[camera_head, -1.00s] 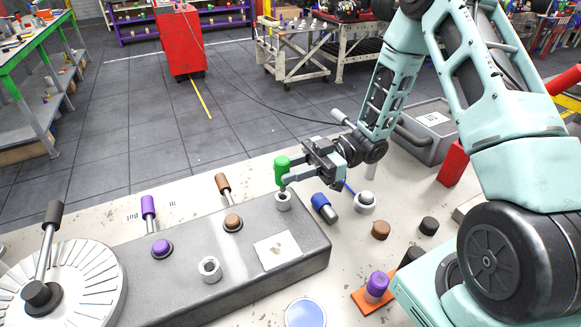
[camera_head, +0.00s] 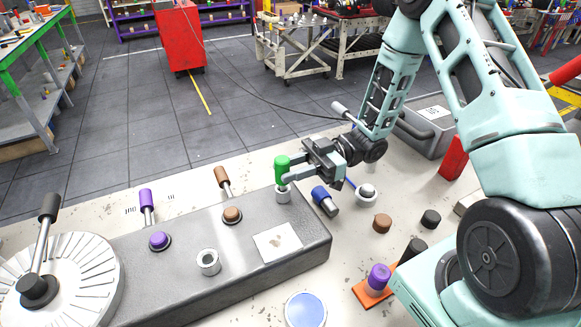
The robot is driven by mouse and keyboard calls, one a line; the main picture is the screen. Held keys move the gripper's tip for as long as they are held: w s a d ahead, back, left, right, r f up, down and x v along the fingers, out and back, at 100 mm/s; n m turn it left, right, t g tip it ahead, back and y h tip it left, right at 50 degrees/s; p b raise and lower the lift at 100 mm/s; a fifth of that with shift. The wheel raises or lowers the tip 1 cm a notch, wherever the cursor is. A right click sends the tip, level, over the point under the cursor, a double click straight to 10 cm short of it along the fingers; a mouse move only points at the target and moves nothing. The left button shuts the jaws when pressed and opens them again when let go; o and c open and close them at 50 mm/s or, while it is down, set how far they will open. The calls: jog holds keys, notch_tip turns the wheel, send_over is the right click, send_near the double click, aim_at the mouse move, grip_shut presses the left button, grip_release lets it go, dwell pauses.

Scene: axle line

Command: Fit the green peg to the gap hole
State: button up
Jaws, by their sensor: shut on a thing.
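My gripper (camera_head: 288,178) is shut on the green peg (camera_head: 281,165). The peg is upright, directly above or just entering a light metal collar (camera_head: 283,195) at the far right of the grey block (camera_head: 150,285). The fingers and the peg's lower end overlap the collar's top, so I cannot tell if the peg is inside. A second collar (camera_head: 208,262), open and empty, stands nearer on the block.
A blue peg (camera_head: 325,201), a white cup-like part (camera_head: 367,193), and brown (camera_head: 381,224) and black (camera_head: 430,218) pieces lie right of the block. A purple peg (camera_head: 378,278) stands on an orange plate. A slotted disc (camera_head: 70,270) is at left.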

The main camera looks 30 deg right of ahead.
jog(key=shift+f+b, duration=0.65)
jog(key=shift+f, duration=0.35)
jog(key=shift+f, duration=0.15)
jog(key=o, duration=1.1)
jog(key=shift+w+d+b, duration=0.1)
jog(key=shift+d+b, duration=2.35)
jog(key=shift+d, duration=6.25)
